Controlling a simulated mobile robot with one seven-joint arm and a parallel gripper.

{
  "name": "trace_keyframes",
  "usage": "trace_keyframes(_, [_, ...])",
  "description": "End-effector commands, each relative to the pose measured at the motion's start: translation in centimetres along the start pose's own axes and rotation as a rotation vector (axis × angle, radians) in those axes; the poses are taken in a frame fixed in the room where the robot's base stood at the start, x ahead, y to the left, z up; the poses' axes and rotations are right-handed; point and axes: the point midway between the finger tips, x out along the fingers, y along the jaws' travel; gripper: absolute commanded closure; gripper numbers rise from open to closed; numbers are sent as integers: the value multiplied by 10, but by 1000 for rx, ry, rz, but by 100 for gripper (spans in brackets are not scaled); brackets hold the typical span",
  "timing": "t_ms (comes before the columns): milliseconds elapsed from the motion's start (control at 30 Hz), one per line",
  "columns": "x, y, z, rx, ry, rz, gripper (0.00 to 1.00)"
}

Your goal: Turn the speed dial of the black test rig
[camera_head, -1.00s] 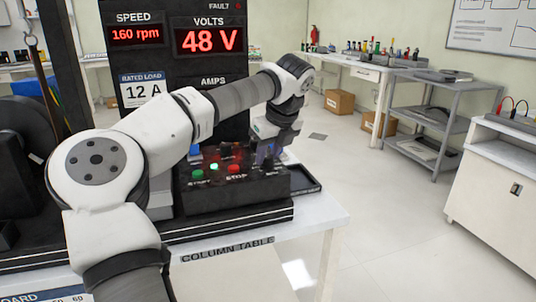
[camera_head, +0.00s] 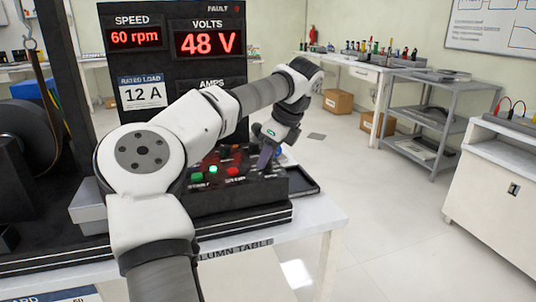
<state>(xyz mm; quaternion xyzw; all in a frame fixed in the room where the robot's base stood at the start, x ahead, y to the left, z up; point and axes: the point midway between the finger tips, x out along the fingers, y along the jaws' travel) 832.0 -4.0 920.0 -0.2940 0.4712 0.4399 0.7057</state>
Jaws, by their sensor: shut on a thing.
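The black test rig has a tall display panel whose speed readout (camera_head: 135,37) shows 60 rpm in red. Its control box (camera_head: 240,196) sits in front, low on the rig, with a green button (camera_head: 197,177), a lit green lamp (camera_head: 213,169) and a red stop button (camera_head: 233,171). My gripper (camera_head: 265,157) points down at the right part of the control box and is shut on the speed dial. The dial itself is hidden by the gripper, and the fingertips are dark and hard to make out.
My arm crosses in front of the panel and covers part of the amps area. A black tray (camera_head: 303,186) lies right of the control box near the table edge (camera_head: 330,217).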

Motion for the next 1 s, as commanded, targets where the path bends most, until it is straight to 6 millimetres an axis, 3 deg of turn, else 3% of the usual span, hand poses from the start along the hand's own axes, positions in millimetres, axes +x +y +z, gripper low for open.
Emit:
trace_keyframes(267, [1, 0, -1, 1, 3, 3, 93])
trace_keyframes(300, [1, 0, -1, 1, 2, 3, 68])
trace_keyframes(467, [1, 0, -1, 1, 2, 2, 48])
trace_keyframes(767, [-2, 0, 0, 1, 1, 0, 48])
trace_keyframes(867, [-10, 0, 0, 1, 1, 0, 48])
trace_keyframes(1000, [-36, -1, 0, 1, 2, -3, 48])
